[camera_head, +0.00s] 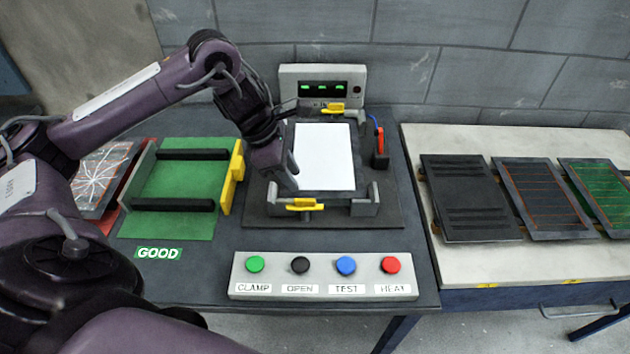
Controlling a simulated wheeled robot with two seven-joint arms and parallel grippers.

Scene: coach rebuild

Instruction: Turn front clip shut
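The yellow front clip (304,205) sits at the front edge of the test fixture (385,216), its long side running left to right. A white panel (324,157) lies flat in the fixture, just behind the clip. A second yellow clip (334,108) is at the fixture's back edge. My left gripper (289,181) points down at the panel's left front corner, just behind and left of the front clip. I cannot tell whether it touches the clip. Its fingers overlap in this view, so their opening is unclear. My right gripper is not in view.
A button box (322,275) with green, black, blue and red buttons stands in front. A green tray (180,180) with black bars and a yellow end piece is left. Dark panels (467,197) lie on the right table.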

